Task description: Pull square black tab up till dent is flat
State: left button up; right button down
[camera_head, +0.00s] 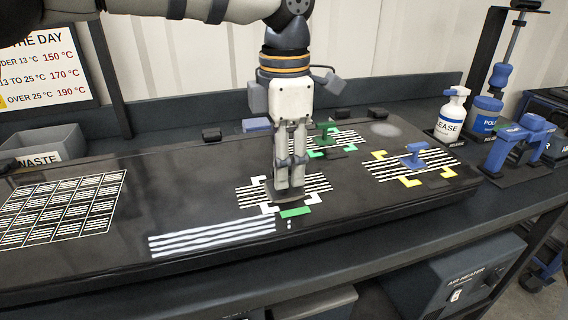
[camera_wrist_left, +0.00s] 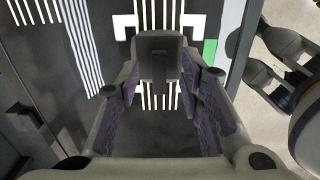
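My left gripper (camera_head: 290,186) points down at a striped panel patch (camera_head: 322,184) framed by white corner brackets. In the left wrist view, the square black tab (camera_wrist_left: 159,56) stands between the fingertips of my left gripper (camera_wrist_left: 160,78). The fingers flank it closely, but I cannot tell whether they press on it. The gripper hides the tab in the head view, and the dent itself cannot be made out. My right gripper (camera_wrist_left: 262,50) shows at the right edge of the left wrist view, fingers apart, with nothing seen between them.
A blue tab (camera_head: 416,153) stands on the yellow-bracketed patch, and a green tab (camera_head: 326,136) on the green-bracketed patch behind. A spray bottle (camera_head: 451,115), a blue tub (camera_head: 485,115) and a blue tool (camera_head: 520,142) stand right. A grey waste bin (camera_head: 45,140) is left.

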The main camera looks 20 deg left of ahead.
pick_arm(q)
jog(key=shift+f, duration=0.7)
jog(key=shift+c, duration=0.3)
grip_shut()
